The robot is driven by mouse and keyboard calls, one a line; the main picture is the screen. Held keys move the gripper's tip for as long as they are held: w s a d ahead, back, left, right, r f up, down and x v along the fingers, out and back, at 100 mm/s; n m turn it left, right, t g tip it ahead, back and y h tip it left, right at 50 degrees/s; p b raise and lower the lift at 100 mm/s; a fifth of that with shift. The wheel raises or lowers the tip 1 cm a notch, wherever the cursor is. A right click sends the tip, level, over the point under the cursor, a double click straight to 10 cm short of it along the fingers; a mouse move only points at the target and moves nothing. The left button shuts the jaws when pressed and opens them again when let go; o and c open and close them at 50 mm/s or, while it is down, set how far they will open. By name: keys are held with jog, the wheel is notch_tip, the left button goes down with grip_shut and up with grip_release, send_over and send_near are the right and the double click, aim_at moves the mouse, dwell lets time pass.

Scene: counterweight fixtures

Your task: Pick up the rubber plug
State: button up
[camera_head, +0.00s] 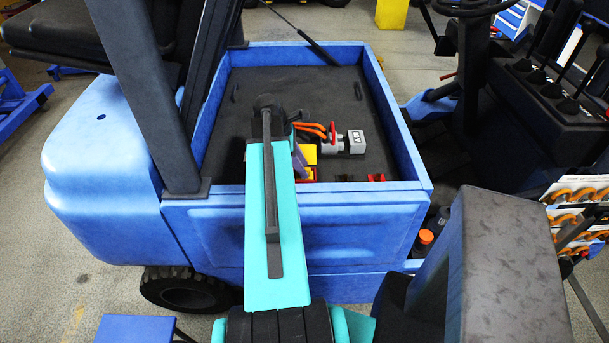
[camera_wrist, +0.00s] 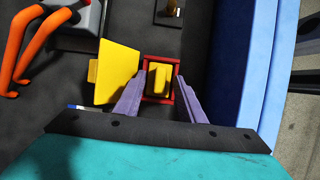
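My gripper (camera_wrist: 160,77) has two purple fingers, spread apart with a gap between them, in the wrist view. A small yellow block (camera_wrist: 159,77) sits inside a square red frame (camera_wrist: 147,97) between the fingertips; I cannot tell whether the fingers touch it. Nothing is labelled as the rubber plug, so I cannot tell whether this block is it. A larger yellow piece (camera_wrist: 117,72) stands just left of the left finger. In the head view my arm hides most of the gripper; a purple finger shows beside yellow and red parts.
The blue wall (camera_wrist: 258,60) is close right.

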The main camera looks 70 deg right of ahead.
jog(key=shift+s+f, duration=0.1)
jog(key=shift+f, duration=0.15)
dwell(0.4)
jog(key=c, duration=0.9)
